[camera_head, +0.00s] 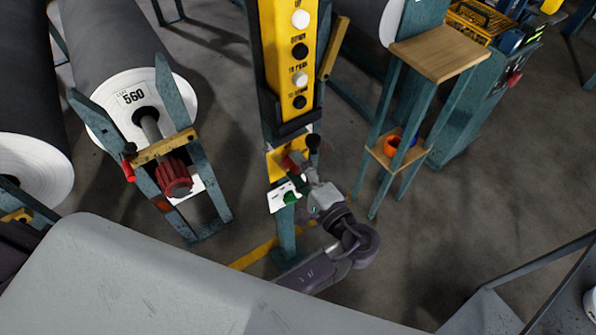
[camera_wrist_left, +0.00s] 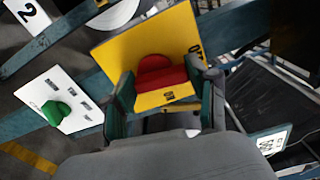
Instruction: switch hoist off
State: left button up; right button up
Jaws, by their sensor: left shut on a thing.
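The hoist's red rotary switch (camera_head: 291,161) sits on a yellow plate (camera_head: 273,168) low on the teal post, below the yellow button panel (camera_head: 288,60). In the left wrist view, the red switch (camera_wrist_left: 160,75) lies between the fingers of my left gripper (camera_wrist_left: 163,90), which is shut on it. An ON label shows below the switch, and another label at the plate's right edge is partly hidden. In the head view my left gripper (camera_head: 303,167) reaches up to the switch from below right. My right gripper is out of view.
A white plate with a green knob (camera_head: 291,198) is just below the switch. A wooden-topped stand (camera_head: 438,52) is to the right, with an orange ring (camera_head: 392,146) on its lower shelf. A grey roll (camera_head: 110,45) in a teal frame stands left. Open floor lies right.

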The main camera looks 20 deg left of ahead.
pick_arm(q)
jog(key=shift+n+b, duration=0.45)
jog(key=shift+n, duration=0.35)
jog(key=o, duration=1.2)
jog(key=shift+c, duration=0.2)
